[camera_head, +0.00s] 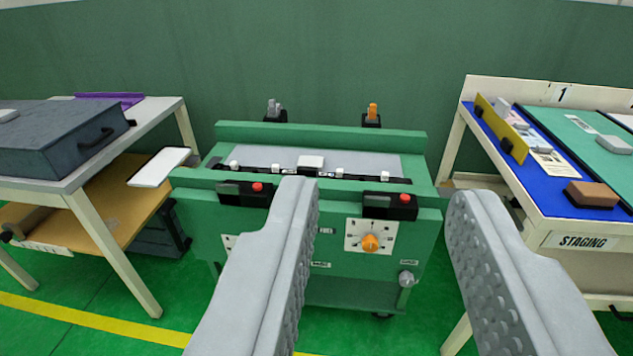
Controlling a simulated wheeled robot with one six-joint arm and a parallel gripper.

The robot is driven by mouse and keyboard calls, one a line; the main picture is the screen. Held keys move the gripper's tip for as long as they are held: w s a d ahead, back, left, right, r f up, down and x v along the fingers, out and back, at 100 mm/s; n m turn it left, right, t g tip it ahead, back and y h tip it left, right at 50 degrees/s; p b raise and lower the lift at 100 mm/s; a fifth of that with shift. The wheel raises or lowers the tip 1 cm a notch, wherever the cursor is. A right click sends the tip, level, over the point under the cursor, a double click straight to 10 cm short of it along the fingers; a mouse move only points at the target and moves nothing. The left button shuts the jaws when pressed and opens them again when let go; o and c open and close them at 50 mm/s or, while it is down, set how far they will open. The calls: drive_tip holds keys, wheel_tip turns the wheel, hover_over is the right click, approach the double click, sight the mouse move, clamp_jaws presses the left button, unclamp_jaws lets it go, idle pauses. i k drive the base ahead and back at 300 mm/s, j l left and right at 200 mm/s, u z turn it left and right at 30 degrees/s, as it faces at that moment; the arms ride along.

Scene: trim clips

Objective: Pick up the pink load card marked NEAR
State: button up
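I see no pink card marked NEAR in this view; my fingers hide part of the scene. My gripper (382,196) is open, with its two grey padded fingers wide apart and nothing between them. It is in front of a green machine cart (325,128), whose front panel shows between the fingers. A small pale block (311,162) lies on the cart's grey top plate. A printed white card (550,163) lies on the blue surface of the right table; it does not look pink.
The right table, with a STAGING sign (582,241), holds a yellow bar (501,128) and a brown block (592,194). The left table (160,122) carries a dark case (55,138). A white plate (160,167) juts out beside the cart. Green floor shows between the left table and cart.

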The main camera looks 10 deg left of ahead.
sight(512, 117)
drive_tip(key=i+l, duration=0.2)
drive_tip(key=l, duration=0.2)
drive_tip(key=i+l, duration=0.25)
drive_tip(key=l, duration=0.15)
drive_tip(key=i+l, duration=0.2)
drive_tip(key=l, duration=0.15)
drive_tip(key=i+l, duration=0.25)
drive_tip(key=l, duration=0.15)
drive_tip(key=i+l, duration=0.2)
drive_tip(key=l, duration=0.2)
drive_tip(key=i+l, duration=0.25)
drive_tip(key=l, duration=0.15)
drive_tip(key=i+l, duration=0.2)
drive_tip(key=l, duration=0.2)
